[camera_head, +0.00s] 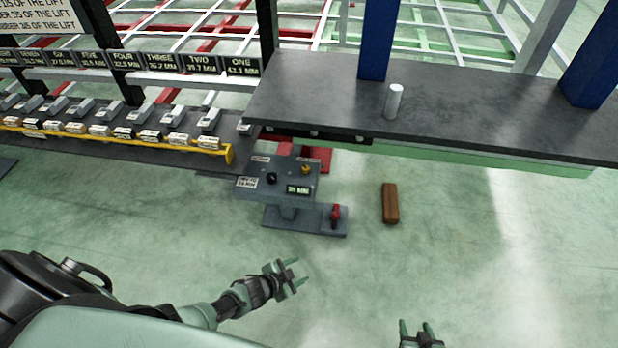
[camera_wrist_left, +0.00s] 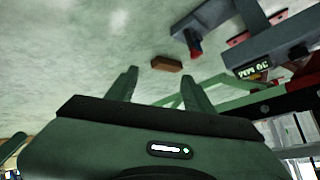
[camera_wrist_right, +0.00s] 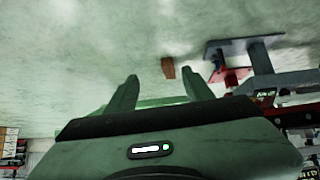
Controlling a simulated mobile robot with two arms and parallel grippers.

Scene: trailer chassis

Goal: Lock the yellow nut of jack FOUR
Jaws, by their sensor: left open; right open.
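The FOUR sign (camera_head: 124,60) hangs in the row of black signs at the upper left of the head view. I cannot make out a yellow nut under it; a row of grey and white blocks on a dark bench lies below the signs. My left gripper (camera_head: 296,272) is open and empty above the floor, well away from the signs; its fingers also show in the left wrist view (camera_wrist_left: 160,84). My right gripper (camera_head: 416,326) is open and empty at the bottom edge; its fingers also show in the right wrist view (camera_wrist_right: 160,88).
A grey control stand (camera_head: 280,188) with knobs, a display and a red handle (camera_head: 335,214) stands mid-floor. A brown block (camera_head: 390,203) lies to its right. A dark tabletop (camera_head: 440,110) with a white cylinder (camera_head: 393,101) fills the upper right. A yellow rail (camera_head: 120,138) fronts the blocks. Near floor is clear.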

